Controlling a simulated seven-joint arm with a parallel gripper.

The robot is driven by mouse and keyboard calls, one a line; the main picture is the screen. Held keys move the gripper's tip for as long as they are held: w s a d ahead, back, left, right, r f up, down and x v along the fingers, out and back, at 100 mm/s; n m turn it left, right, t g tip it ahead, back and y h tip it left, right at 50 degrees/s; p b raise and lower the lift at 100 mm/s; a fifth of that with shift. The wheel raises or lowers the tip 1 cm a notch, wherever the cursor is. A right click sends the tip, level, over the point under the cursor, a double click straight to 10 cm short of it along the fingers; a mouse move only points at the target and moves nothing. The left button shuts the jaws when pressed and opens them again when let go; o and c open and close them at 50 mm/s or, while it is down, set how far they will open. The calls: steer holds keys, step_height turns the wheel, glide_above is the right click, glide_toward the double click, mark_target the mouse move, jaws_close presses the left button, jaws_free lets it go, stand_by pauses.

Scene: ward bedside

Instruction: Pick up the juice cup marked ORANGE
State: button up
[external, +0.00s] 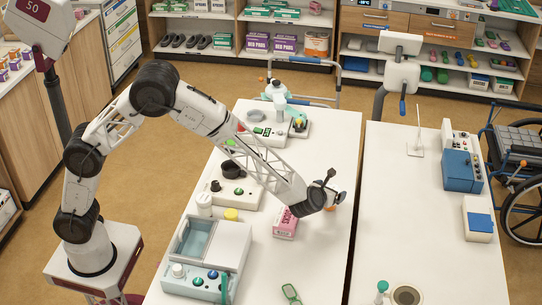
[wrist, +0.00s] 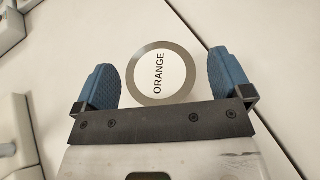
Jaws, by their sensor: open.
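The juice cup marked ORANGE (wrist: 160,76) shows from above in the wrist view, as a round top with a grey-brown rim and a white label. My gripper (wrist: 165,66) is open, with one blue finger to the left of the cup top and one to the right. I cannot tell how far the fingertips are above or around the cup. In the external view my gripper (external: 331,193) is over the right part of the near table.
A pink box (external: 285,224) lies on the white table (external: 318,240) just left of my gripper. A yellow-lidded jar (external: 231,215) and devices (external: 205,262) fill the table's left side. A gap separates it from the second white table (external: 400,215).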

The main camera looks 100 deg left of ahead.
steer(key=shift+w+a+f, duration=0.15)
steer(key=shift+a, duration=0.2)
stand_by(0.3)
steer(key=c, duration=1.1)
steer(key=shift+r, duration=5.05)
